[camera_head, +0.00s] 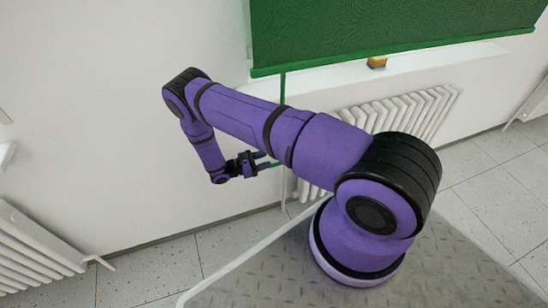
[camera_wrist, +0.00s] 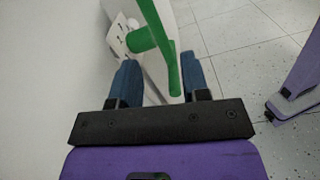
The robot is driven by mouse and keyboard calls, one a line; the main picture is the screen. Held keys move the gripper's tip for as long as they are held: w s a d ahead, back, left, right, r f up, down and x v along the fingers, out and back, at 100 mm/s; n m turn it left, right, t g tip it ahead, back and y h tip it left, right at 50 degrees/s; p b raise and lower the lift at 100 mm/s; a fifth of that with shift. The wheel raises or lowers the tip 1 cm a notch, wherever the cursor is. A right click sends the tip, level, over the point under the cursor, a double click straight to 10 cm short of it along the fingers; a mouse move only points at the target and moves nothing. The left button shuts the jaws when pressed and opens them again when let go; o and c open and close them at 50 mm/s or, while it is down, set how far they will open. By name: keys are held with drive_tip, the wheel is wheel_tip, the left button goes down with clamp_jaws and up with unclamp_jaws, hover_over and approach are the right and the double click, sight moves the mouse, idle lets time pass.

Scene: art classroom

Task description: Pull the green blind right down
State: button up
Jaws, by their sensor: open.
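The green blind (camera_head: 390,28) hangs over the window at the top of the head view, its bottom bar just above the white sill. A thin green pull (camera_head: 282,88) hangs from near its left end, partly hidden behind my arm. In the wrist view a green strip (camera_wrist: 162,45) runs down between my fingers, closer to the right one, with a green cylinder (camera_wrist: 140,39) beside it. My gripper (camera_head: 268,160) is open, its two blue fingers around the strip's lower end in the wrist view (camera_wrist: 160,72). Whether they touch it, I cannot tell.
A white sill (camera_head: 425,64) holds a small orange object (camera_head: 377,62). A radiator (camera_head: 410,110) is under it, and another radiator (camera_head: 35,250) is at lower left. White wall lies close behind my gripper. Speckled tile floor (camera_head: 150,272) is clear at left.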

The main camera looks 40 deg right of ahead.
drive_tip(key=shift+x, duration=2.25)
clamp_jaws()
drive_tip(key=shift+s, duration=0.1)
drive_tip(key=c, duration=0.7)
unclamp_jaws()
drive_tip(key=shift+s+d, duration=0.15)
